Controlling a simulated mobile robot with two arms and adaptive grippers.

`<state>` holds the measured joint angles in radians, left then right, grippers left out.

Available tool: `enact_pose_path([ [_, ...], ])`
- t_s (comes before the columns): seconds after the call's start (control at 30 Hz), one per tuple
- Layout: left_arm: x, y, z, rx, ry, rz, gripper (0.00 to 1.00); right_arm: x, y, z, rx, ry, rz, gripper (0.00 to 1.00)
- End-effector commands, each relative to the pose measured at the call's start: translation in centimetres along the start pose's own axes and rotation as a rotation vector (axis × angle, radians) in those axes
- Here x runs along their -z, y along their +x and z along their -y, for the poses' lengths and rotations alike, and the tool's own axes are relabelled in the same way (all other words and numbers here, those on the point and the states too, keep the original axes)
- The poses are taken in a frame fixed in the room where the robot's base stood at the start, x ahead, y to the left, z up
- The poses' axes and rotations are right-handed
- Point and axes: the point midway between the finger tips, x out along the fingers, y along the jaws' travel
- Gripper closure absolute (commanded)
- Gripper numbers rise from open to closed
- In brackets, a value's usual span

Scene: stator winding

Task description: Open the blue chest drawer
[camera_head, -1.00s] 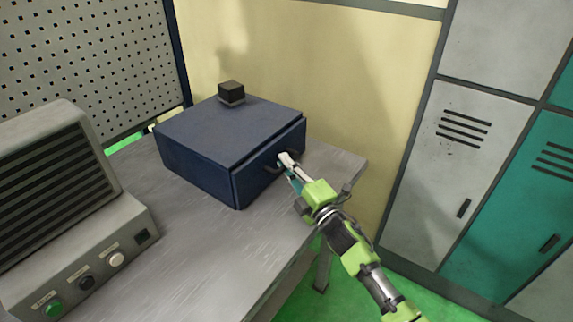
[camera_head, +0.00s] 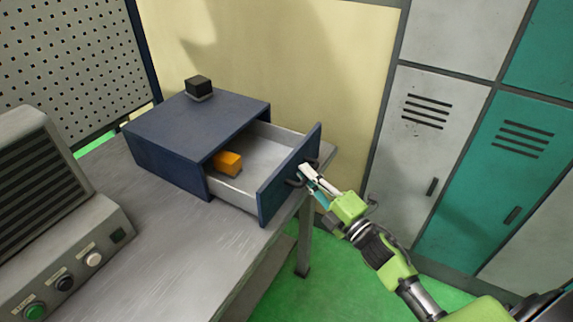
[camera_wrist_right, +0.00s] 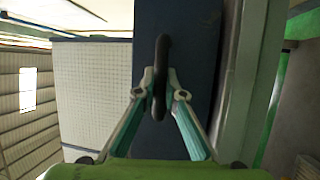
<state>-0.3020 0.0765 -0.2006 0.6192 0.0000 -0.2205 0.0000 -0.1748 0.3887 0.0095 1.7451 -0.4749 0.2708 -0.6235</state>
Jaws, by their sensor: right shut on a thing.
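The blue chest (camera_head: 180,135) stands on the grey table. Its drawer (camera_head: 245,170) is pulled out toward the right, showing a pale interior, and its blue front panel (camera_head: 275,190) stands clear of the chest body. My right gripper (camera_head: 306,172) is at the drawer's dark handle. In the right wrist view the two fingers (camera_wrist_right: 161,92) are closed on either side of the dark handle (camera_wrist_right: 161,62), in front of the blue panel. My left gripper is in neither view.
An orange block (camera_head: 227,163) lies inside the drawer. A small black cube (camera_head: 198,86) sits on the chest. A grey control box with buttons (camera_head: 65,255) stands at the left on the table (camera_head: 180,245). Lockers (camera_head: 435,150) stand at the right beyond green floor.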

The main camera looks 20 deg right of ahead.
Motion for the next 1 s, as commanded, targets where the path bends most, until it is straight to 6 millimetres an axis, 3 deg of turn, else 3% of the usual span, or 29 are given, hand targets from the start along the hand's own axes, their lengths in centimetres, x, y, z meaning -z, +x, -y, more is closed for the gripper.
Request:
enact_pose_path([
  [0.2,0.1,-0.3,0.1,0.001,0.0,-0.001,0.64,-1.7,-4.1,-0.7,0.003,0.0,0.002,1.0],
  [0.4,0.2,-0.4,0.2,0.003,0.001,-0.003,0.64,-2.5,-6.2,-1.1,0.002,0.001,0.001,1.0],
  [0.97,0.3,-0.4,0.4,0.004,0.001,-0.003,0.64,-2.9,-7.0,-1.3,0.0,0.002,0.001,1.0],
  [1.0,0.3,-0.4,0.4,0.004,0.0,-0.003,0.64,-2.9,-7.0,-1.3,0.0,0.002,0.001,0.8],
])
